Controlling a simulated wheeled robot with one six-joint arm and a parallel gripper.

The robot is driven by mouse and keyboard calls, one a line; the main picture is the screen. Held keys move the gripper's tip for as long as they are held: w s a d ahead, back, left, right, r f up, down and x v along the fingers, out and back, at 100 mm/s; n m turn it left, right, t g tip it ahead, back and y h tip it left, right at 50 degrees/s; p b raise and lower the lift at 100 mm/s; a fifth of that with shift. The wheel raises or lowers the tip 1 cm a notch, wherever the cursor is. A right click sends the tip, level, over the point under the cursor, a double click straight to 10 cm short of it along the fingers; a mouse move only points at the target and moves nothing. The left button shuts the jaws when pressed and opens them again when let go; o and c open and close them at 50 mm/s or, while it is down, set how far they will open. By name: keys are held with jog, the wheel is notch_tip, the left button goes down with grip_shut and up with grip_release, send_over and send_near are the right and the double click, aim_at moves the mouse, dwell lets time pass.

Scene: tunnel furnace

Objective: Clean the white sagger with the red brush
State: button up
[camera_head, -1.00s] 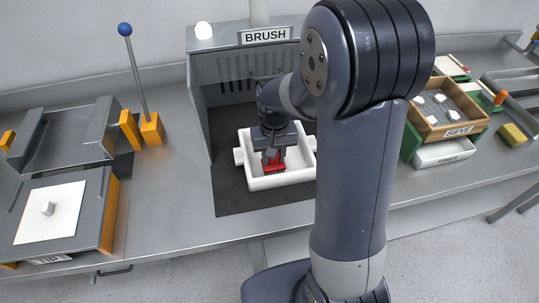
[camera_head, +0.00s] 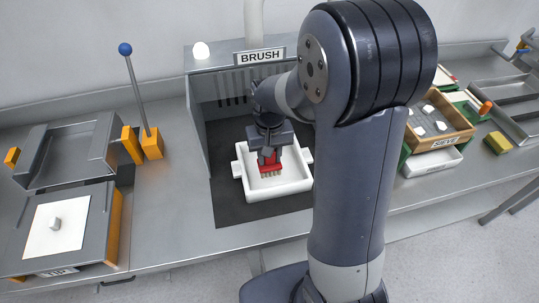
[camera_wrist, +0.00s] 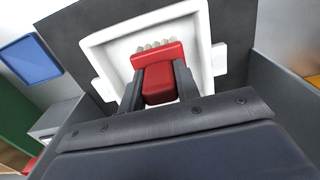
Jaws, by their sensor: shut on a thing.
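The white sagger (camera_head: 250,192) is a square tray with side handles, standing on the dark floor of the booth under the BRUSH sign. It also shows in the wrist view (camera_wrist: 201,60). My gripper (camera_head: 268,157) is shut on the red brush (camera_head: 270,169), with its pale bristles pointing down. In the wrist view the red brush (camera_wrist: 160,74) sits between the two dark fingers (camera_wrist: 158,88). The brush is over the sagger's inside, near its middle. I cannot tell whether the bristles touch the sagger floor.
The grey booth walls (camera_head: 197,110) stand close at the left and back. The SIEVE box (camera_head: 440,125) is at the right, partly behind my arm.

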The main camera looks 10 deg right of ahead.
notch_tip(320, 180, up, 3)
jog(key=shift+r+p, duration=0.1)
jog(key=shift+p, duration=1.15)
jog(key=shift+d, duration=0.1)
